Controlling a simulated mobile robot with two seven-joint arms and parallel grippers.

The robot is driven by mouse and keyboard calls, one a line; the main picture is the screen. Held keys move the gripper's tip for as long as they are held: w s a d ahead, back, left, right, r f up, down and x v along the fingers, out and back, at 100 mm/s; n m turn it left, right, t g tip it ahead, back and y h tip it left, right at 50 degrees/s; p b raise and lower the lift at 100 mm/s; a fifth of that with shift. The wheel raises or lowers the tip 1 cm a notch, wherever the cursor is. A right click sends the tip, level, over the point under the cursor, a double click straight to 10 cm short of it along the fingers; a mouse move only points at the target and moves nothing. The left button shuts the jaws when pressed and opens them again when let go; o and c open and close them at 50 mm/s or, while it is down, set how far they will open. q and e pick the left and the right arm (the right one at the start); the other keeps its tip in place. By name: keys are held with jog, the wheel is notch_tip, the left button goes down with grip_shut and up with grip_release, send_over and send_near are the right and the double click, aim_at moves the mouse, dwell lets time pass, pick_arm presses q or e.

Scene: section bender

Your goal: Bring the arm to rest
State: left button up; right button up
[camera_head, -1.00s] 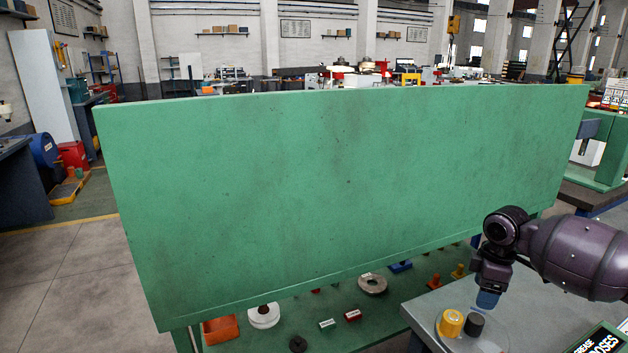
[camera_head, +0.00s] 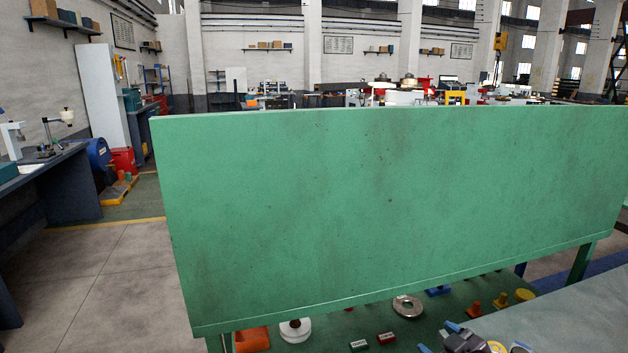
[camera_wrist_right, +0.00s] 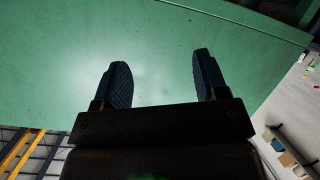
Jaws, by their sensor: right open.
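My right gripper (camera_head: 438,338) shows at the bottom edge of the head view, partly cut off, near the corner of the grey table. In the right wrist view its two dark, ridged fingers (camera_wrist_right: 160,65) stand wide apart with nothing between them. A large green panel (camera_head: 390,200) fills the middle of the head view, and its green surface (camera_wrist_right: 60,60) lies behind the fingers in the wrist view. My left gripper is in neither view.
The grey table top (camera_head: 570,310) lies at the lower right. Under the panel, a green shelf holds an orange bin (camera_head: 252,340), a metal ring (camera_head: 407,306) and small blocks. A blue workbench (camera_head: 60,185) stands at the left. Bare floor (camera_head: 100,270) lies between.

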jog(key=s+f+m+h, duration=0.1)
jog(key=s+f+m, duration=0.1)
jog(key=s+f, duration=0.3)
jog(key=s+d+f+m+g+h, duration=0.1)
jog(key=s+f, duration=0.4)
jog(key=s, duration=0.6)
jog(key=s+d+f+m+g+h, duration=0.1)
jog(key=s+f+m, duration=0.3)
jog(key=s, duration=0.5)
jog(key=shift+f+h, duration=0.7)
jog(key=shift+f, duration=0.15)
